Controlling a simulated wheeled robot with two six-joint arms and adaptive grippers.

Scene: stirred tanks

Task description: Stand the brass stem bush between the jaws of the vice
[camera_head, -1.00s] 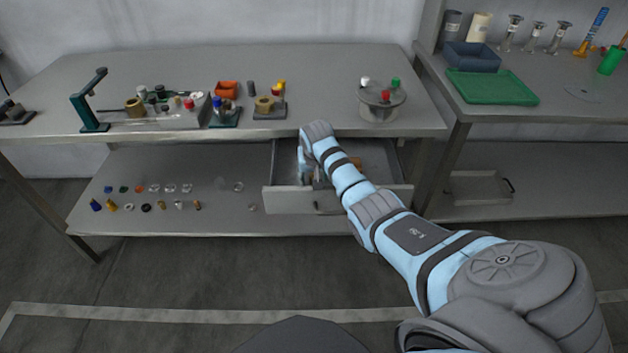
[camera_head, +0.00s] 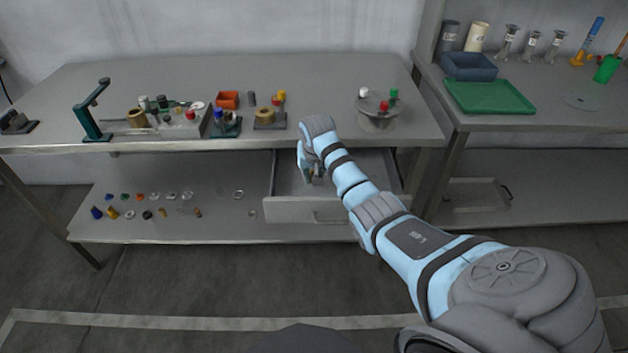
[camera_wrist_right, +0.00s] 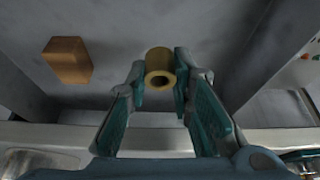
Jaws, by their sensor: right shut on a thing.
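The brass stem bush (camera_wrist_right: 160,66) is a short, hollow yellow-brown cylinder in the right wrist view, with its bore facing the camera. My right gripper (camera_wrist_right: 158,78) is shut on it, one fingertip on each side. In the head view my right gripper (camera_head: 314,174) is within the open drawer (camera_head: 318,208) under the bench; the bush is too small to make out there. A dark grey device (camera_head: 17,122) at the bench's far left may be the vice; its jaws are too small to tell. My left gripper is not in view.
A brown block (camera_wrist_right: 68,60) lies in the drawer beside the bush. The bench (camera_head: 300,85) overhangs the drawer. On it stand a teal stand (camera_head: 94,115), several small fittings and a round grey tank (camera_head: 378,120). Small parts lie on the lower shelf (camera_head: 210,225).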

